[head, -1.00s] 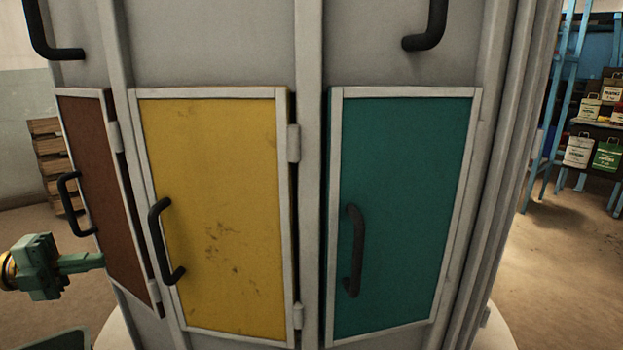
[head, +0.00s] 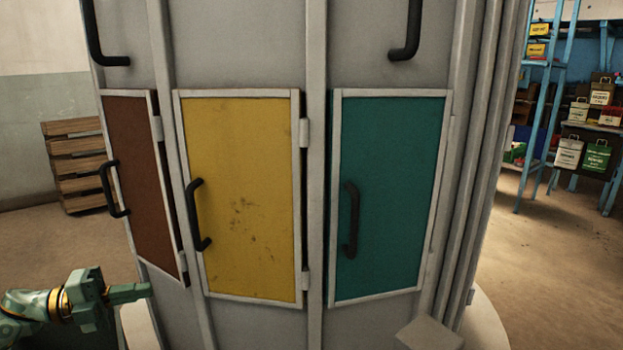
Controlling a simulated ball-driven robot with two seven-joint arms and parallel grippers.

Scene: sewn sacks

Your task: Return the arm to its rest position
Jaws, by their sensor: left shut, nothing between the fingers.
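My left gripper (head: 132,293) is at the lower left of the head view, at the end of my green arm. Its fingers are together and hold nothing. It is in front of the grey cabinet (head: 318,200), below the brown door (head: 143,190), and looks apart from it. My right gripper is out of view.
The cabinet has a yellow door (head: 240,180) and a teal door (head: 385,190) with dark handles; both look closed or nearly so. Wooden crates (head: 75,165) are stacked at left. A blue shelf rack (head: 540,130) with sacks (head: 597,155) stands at right. Floor is open beside the cabinet.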

